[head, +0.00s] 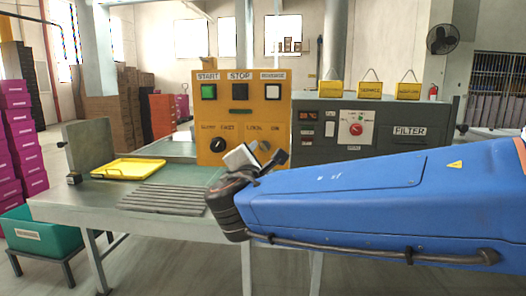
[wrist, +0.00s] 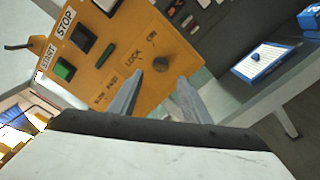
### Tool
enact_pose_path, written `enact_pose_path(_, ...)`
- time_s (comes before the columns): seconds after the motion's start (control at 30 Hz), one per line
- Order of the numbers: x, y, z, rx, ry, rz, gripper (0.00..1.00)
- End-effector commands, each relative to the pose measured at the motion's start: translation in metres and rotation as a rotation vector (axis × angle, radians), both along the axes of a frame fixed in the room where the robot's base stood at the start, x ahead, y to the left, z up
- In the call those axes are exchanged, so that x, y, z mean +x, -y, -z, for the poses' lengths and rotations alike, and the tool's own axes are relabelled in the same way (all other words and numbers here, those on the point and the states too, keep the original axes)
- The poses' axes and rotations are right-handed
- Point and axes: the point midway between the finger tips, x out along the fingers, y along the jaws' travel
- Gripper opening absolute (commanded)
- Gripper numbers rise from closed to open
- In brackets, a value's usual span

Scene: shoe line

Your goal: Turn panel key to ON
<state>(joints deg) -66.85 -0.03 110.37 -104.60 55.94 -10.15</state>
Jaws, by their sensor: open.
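The orange control panel (head: 243,100) stands at the back of the table, with START, STOP and REVERSE buttons on top. Its key switch (wrist: 162,61), a small dark round part, sits below the LOCK and ON labels in the wrist view. Which way the key points is too small to tell. My gripper (wrist: 160,77) is open, its two fingertips on either side of the switch in that picture. Whether they touch the switch or stand short of it I cannot tell. In the head view my gripper (head: 266,158) is in front of the panel's lower right part and partly covers it.
A black speed knob (head: 217,145) is on the panel's left. A grey filter box (head: 345,150) with a red dial stands right of the panel. A yellow tray (head: 128,169) and a slatted mat (head: 165,199) are on the table to the left.

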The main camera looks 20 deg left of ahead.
Motion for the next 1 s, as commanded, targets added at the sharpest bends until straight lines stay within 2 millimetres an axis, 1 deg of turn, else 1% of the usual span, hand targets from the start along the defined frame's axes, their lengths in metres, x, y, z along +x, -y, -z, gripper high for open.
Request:
enact_pose_path(0.03, 0.011, -0.002, 0.001, 0.000, 0.000, 0.003, 0.44)
enact_pose_path(0.2, 0.038, -0.008, 0.001, -0.001, 0.000, 0.003, 0.44)
enact_pose_path(0.4, 0.061, -0.014, 0.001, 0.000, 0.000, 0.001, 0.44)
enact_pose_path(0.6, 0.070, -0.016, 0.000, 0.001, -0.001, 0.001, 0.44)
enact_pose_path(0.87, 0.070, -0.017, 0.000, 0.001, 0.000, 0.000, 0.44)
enact_pose_path(0.9, 0.070, -0.017, 0.000, 0.001, 0.000, 0.000, 0.34)
enact_pose_path(0.97, 0.070, -0.017, 0.000, 0.001, 0.000, 0.000, 0.20)
enact_pose_path(1.0, 0.070, -0.016, 0.000, 0.001, 0.000, 0.000, 0.10)
